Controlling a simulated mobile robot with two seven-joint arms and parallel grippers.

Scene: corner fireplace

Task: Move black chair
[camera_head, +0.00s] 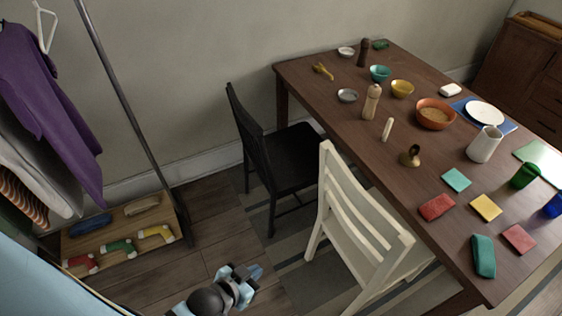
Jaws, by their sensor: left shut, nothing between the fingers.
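The black chair (278,158) stands upright at the left side of the wooden table, its seat partly under the table edge and its back toward the clothes rack. A cream chair (365,232) stands in front of it along the same table side and hides a little of the black chair's right part. My left gripper (256,273) is low at the bottom of the view, over the floor, left of the cream chair and well short of the black chair. It is shut and touches neither chair. My right gripper does not show.
The wooden table (335,108) carries bowls, shakers, a white pitcher (484,144), cups and coloured cloths. Wooden floor (215,215) is free between rack and black chair.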

